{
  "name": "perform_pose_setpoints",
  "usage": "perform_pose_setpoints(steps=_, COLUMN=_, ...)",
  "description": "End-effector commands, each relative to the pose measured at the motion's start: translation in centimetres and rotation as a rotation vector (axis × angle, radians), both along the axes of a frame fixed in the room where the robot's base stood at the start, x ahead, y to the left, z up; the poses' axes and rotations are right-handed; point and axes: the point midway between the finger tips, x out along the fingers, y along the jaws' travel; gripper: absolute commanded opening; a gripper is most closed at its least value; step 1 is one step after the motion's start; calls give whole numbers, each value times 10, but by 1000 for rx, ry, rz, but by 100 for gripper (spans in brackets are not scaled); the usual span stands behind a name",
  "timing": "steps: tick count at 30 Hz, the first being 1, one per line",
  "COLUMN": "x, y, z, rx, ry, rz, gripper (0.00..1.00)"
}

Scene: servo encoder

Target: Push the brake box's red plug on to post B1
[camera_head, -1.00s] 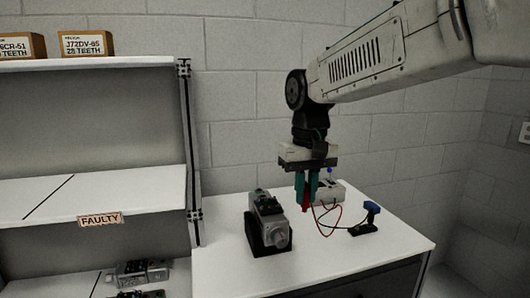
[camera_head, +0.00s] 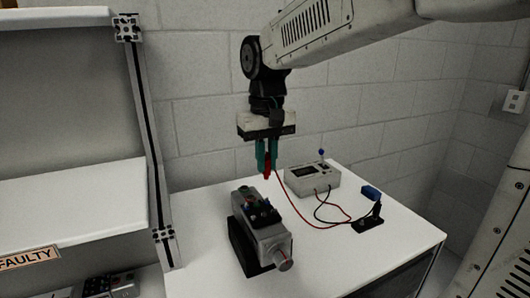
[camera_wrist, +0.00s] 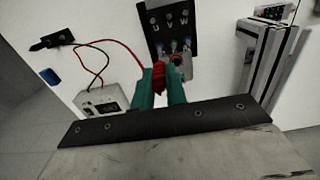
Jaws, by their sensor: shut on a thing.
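My gripper (camera_head: 266,155) has teal fingers shut on the red plug (camera_head: 267,173), which points down with its red lead trailing to the right. The plug hangs above the far end of the grey servo motor (camera_head: 270,240), apart from it in the head view. In the wrist view, the plug (camera_wrist: 159,77) sits between the fingers, just short of the motor's black terminal board (camera_wrist: 171,22) with letters U and W. Small posts show near the plug; the B1 mark is not readable. The brake box (camera_head: 300,183) stands right of the gripper.
A shelf unit (camera_head: 150,150) with a post stands on the left. The table's front right is clear.

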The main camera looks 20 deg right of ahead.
Motion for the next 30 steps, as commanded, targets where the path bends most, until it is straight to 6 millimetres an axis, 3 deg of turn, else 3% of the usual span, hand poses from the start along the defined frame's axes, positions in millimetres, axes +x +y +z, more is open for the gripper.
perform_pose_setpoints(steps=21, x=0, y=-1, z=-49, rx=0, ry=1, rz=-2, gripper=0)
perform_pose_setpoints(steps=30, x=0, y=-1, z=-58, rx=0, ry=-1, rz=-2, gripper=0)
